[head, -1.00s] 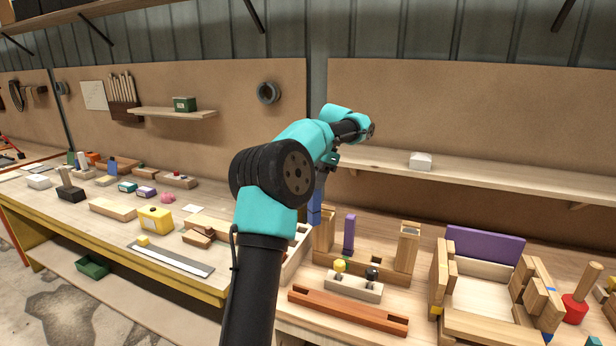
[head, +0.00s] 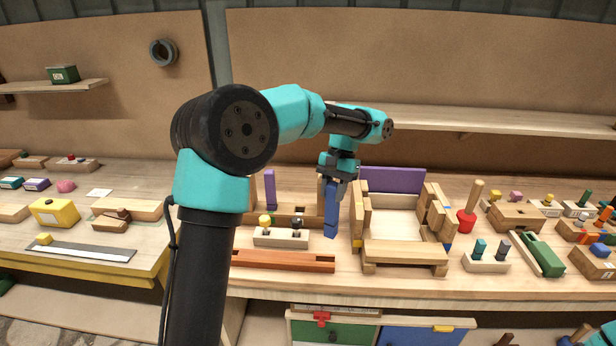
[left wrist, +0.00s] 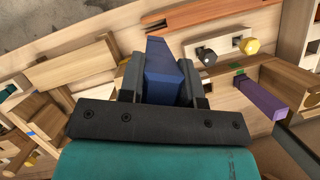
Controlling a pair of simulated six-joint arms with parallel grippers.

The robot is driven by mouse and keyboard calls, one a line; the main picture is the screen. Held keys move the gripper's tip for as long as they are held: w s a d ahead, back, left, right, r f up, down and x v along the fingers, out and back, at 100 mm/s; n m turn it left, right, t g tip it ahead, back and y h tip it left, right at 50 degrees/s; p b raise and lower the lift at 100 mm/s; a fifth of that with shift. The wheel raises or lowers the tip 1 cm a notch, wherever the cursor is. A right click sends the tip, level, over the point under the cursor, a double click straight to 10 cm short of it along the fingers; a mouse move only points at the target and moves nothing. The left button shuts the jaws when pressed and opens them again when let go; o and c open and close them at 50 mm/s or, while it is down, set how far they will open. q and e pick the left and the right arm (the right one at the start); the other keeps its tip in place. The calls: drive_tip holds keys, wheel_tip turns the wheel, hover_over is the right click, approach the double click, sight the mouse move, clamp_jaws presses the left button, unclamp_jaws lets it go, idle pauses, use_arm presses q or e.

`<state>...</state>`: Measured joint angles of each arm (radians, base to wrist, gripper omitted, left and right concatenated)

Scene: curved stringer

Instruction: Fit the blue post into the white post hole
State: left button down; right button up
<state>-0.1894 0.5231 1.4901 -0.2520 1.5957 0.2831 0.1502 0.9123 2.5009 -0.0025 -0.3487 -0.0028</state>
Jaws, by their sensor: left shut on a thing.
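My left gripper (head: 335,182) is shut on the blue post (head: 331,216) and holds it pointing down, slightly tilted, in front of the long wooden base (head: 296,219). The blue post also shows between the fingers in the left wrist view (left wrist: 163,72). A purple post (head: 270,188) stands upright at the base, and it shows in the left wrist view too (left wrist: 262,100).
A white block (head: 281,238) with a yellow and a black knob and a reddish slotted bar (head: 283,261) lie in front of the base. A wooden frame with a purple back panel (head: 392,180) stands close right. A red-based peg (head: 467,221) stands beyond it.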

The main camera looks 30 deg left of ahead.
use_arm(q)
drive_tip(key=s+d+f, duration=0.1)
drive_tip(key=d, duration=0.4)
drive_tip(key=w+a+r+m+y, duration=0.1)
drive_tip(key=w+a+r+m, duration=0.15)
drive_tip(key=a, duration=0.75)
drive_tip(key=w+a+r+m, duration=0.1)
drive_tip(key=w+a+r, duration=0.25)
drive_tip(key=a, duration=0.75)
drive_tip(key=w+a+f+m+t+y, duration=0.1)
drive_tip(key=w+f+m+t+y, duration=0.1)
drive_tip(key=w+m, duration=0.5)
drive_tip(key=shift+f+m+t+y, duration=0.3)
drive_tip(key=shift+f+m+y, duration=0.25)
drive_tip(key=shift+m, duration=0.6)
drive_tip(key=shift+s, duration=0.1)
